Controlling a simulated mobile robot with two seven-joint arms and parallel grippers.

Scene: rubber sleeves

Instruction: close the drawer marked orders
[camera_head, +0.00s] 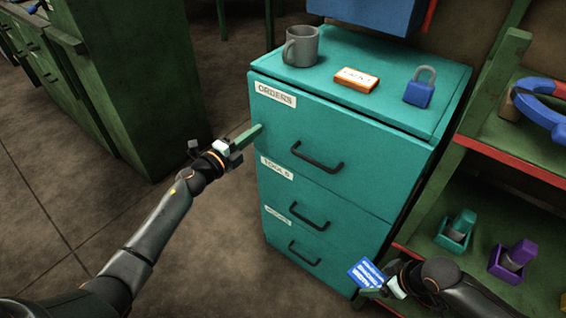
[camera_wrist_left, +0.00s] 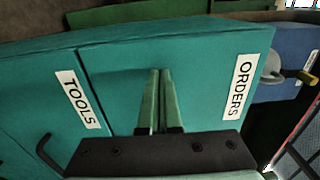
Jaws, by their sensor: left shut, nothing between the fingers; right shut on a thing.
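The drawer marked ORDERS (camera_head: 360,140) is the top drawer of a teal cabinet, with a black bar handle (camera_head: 318,163). A narrow dark gap shows along its upper edge; I cannot tell exactly how far it stands out. In the left wrist view its front (camera_wrist_left: 205,70) with the ORDERS label is close. My left gripper (camera_head: 258,130) is shut and empty, its green fingers pointing at the drawer front's left part, below the label. The shut fingertips (camera_wrist_left: 160,72) are at or very near the front; contact is unclear. My right gripper (camera_head: 376,286) is shut on a blue card (camera_head: 366,272).
A grey mug (camera_head: 301,46), an orange-and-white box (camera_head: 356,80) and a blue padlock (camera_head: 419,90) stand on the cabinet top. The TOOLS drawer (camera_head: 345,205) and another drawer are below.

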